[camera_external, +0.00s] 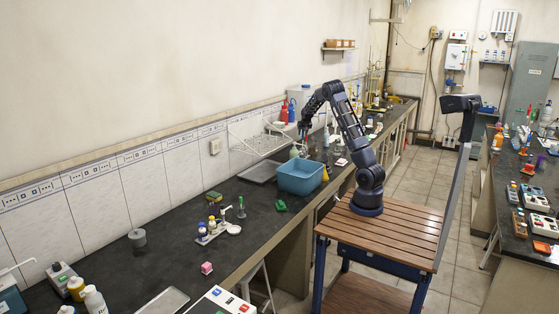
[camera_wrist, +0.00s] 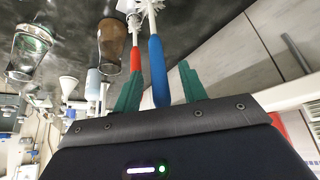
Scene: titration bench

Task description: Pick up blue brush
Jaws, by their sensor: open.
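The blue brush (camera_wrist: 158,72) shows its blue handle in the middle of the wrist view, with a white shaft running up to the top edge. My gripper (camera_wrist: 160,86) is open, with one green finger on each side of the handle. The handle's end reaches down between the fingers, but I cannot tell how deep it sits. A red brush (camera_wrist: 135,60) is just left of the blue one, near the left finger. In the external view my gripper (camera_external: 303,130) is over the bench behind the blue basin; the blue brush is too small to make out there.
A blue basin (camera_external: 300,179) stands on the dark bench in front of my gripper, with a white drying rack (camera_external: 262,141) to the left. Glass beakers (camera_wrist: 29,52) and brown glassware (camera_wrist: 112,42) are left of the brushes in the wrist view.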

